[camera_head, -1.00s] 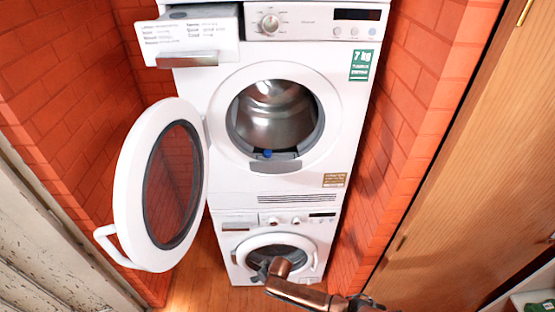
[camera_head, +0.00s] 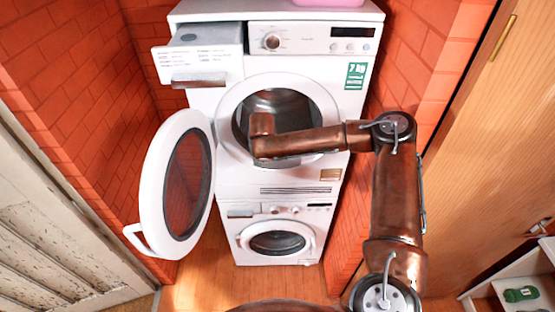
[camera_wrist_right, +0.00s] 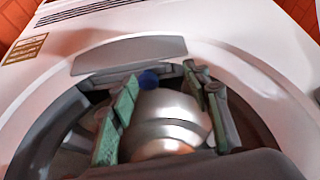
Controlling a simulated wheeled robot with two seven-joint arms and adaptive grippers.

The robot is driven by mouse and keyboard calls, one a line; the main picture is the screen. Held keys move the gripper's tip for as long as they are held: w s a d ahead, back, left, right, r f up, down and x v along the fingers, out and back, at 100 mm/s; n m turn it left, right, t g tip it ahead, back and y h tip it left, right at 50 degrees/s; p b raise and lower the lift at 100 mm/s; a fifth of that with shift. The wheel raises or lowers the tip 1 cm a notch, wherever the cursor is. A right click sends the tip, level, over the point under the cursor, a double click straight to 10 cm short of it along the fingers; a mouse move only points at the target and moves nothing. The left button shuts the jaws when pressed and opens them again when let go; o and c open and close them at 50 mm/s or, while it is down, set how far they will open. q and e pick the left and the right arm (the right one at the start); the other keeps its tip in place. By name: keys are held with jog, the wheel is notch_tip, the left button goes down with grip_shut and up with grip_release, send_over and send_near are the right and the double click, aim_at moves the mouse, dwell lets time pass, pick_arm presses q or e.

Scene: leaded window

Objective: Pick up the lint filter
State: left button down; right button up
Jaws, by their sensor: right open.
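The lint filter shows as a small blue knob (camera_wrist_right: 148,79) at the lower rim of the upper machine's round opening, in the right wrist view. The rest of it cannot be made out. In the head view my right arm covers that spot. My right gripper (camera_wrist_right: 160,80) is open, with its green-padded fingers on either side of the knob in the picture. I cannot tell whether they touch it. In the head view my right wrist is in front of the opening and hides the gripper. My left gripper is not in view.
The upper machine (camera_head: 230,170) has its round door (camera_head: 148,190) swung open to the left. Its drawer (camera_head: 205,62) is pulled out at top left. A lower machine (camera_head: 240,250) stands beneath. Brick walls flank both, and a wooden door (camera_head: 470,140) is at right.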

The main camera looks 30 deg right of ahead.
jog(key=shift+m, duration=0.5)
jog(key=w+d+f, duration=0.1)
jog(key=d+f+p, duration=0.1)
jog(key=d, duration=0.1)
jog(key=w+d+f+p, duration=0.1)
jog(key=shift+w+d+f, duration=0.15)
jog(key=shift+w+f, duration=0.05)
jog(key=shift+w, duration=0.1)
jog(key=shift+w+d+f, duration=0.15)
jog(key=shift+w+f, duration=0.1)
jog(key=shift+f, duration=0.2)
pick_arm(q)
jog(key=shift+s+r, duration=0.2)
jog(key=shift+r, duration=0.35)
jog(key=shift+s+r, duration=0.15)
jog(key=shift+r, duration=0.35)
pick_arm(e)
grip_shut()
